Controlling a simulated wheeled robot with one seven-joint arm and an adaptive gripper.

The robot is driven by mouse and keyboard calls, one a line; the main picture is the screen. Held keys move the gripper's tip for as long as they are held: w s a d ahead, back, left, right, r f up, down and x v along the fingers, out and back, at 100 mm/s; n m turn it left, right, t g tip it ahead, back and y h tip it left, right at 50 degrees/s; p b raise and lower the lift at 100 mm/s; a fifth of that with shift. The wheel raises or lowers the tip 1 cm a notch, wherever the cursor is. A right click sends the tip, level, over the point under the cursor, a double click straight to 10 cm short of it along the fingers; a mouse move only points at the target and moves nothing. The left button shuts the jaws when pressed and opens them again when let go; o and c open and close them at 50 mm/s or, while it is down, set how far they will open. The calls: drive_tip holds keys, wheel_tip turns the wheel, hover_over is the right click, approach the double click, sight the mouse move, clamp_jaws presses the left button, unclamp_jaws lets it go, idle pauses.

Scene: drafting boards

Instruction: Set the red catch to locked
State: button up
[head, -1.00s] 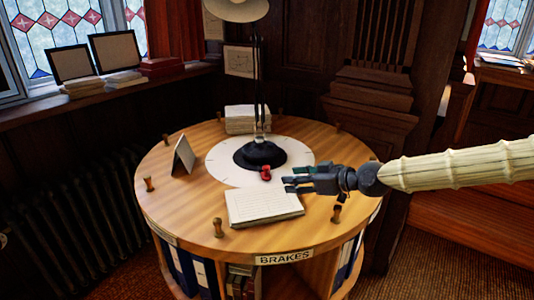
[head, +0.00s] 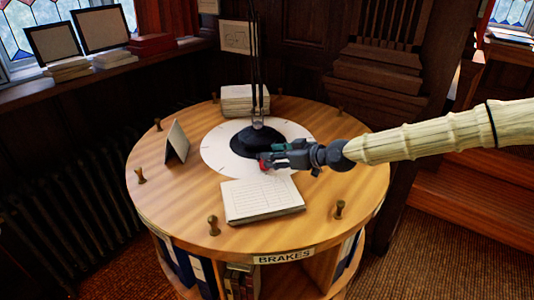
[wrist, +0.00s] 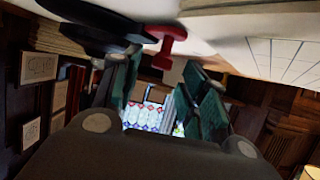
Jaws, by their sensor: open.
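The red catch (head: 263,162) sits at the front edge of the black lamp base (head: 250,143), on the white disc in the middle of the round table. My gripper (head: 273,157) is right at the catch, coming from the right, and partly hides it. In the wrist view the red catch (wrist: 166,44) has a rounded knob and a narrower stem. It shows above and between the two dark green fingers (wrist: 160,88), which are apart with nothing held. Whether a finger touches the catch, I cannot tell.
A folded card (head: 177,142) stands at left, and a paper stack (head: 244,99) lies behind the lamp. Several short wooden pegs (head: 214,225) line the table rim. The lamp's thin upright (head: 256,70) rises behind my gripper.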

drive_tip(key=shift+w+a, duration=0.15)
drive_tip(key=shift+a, duration=0.3)
drive_tip(key=shift+p+x, duration=0.35)
drive_tip(key=shift+x, duration=0.85)
drive_tip(key=shift+f, duration=0.15)
drive_tip(key=shift+d, duration=0.1)
clamp_jaws()
